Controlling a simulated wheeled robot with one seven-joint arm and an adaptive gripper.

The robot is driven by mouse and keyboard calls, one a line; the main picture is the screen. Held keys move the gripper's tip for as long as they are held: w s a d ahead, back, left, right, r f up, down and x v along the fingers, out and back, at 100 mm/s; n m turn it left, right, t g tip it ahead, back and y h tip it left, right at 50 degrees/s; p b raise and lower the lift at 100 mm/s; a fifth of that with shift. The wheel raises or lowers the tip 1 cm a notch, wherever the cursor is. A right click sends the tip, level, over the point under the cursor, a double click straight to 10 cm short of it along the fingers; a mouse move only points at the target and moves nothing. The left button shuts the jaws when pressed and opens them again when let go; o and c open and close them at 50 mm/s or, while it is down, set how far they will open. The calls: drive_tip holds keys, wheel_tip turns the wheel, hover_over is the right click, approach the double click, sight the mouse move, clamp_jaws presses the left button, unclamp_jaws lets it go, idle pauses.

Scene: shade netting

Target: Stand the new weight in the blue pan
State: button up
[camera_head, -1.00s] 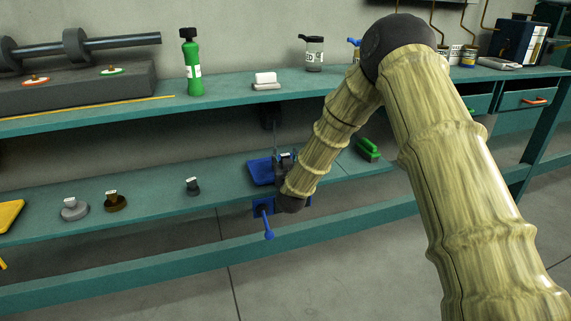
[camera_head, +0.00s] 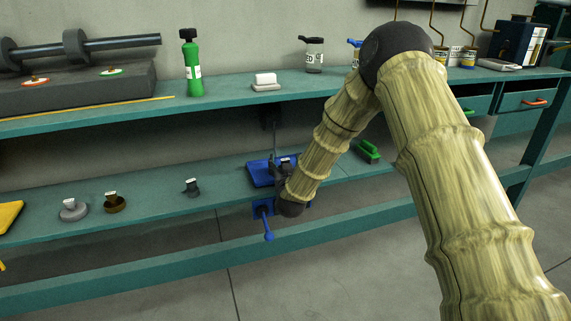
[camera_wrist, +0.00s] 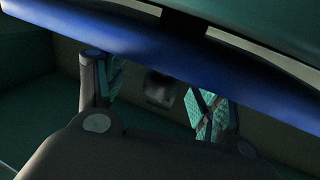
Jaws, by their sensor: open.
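The blue pan (camera_head: 259,175) sits on the lower shelf in the head view, partly hidden by my arm. A small dark piece with a pale top (camera_head: 286,163) shows at the pan's right side, close to my gripper; I cannot tell whether it is a weight. My gripper (camera_wrist: 158,98) is open, its patterned finger pads apart. A dark grey shape (camera_wrist: 161,89) shows in the gap, not clearly touching either finger. A broad blue band (camera_wrist: 165,42) crosses above the fingers. A dark labelled weight (camera_head: 192,188) stands alone left of the pan.
A grey weight (camera_head: 74,210) and a brown one (camera_head: 115,204) stand further left, near a yellow pan (camera_head: 9,215). A blue handle (camera_head: 267,225) juts below the shelf front. A green brush-like object (camera_head: 368,151) lies right. The upper shelf (camera_head: 230,93) overhangs.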

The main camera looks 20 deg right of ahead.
drive_tip(key=p+v, duration=0.1)
drive_tip(key=v, duration=1.1)
drive_tip(key=shift+p, duration=0.3)
drive_tip(key=shift+r, duration=0.1)
idle(0.6)
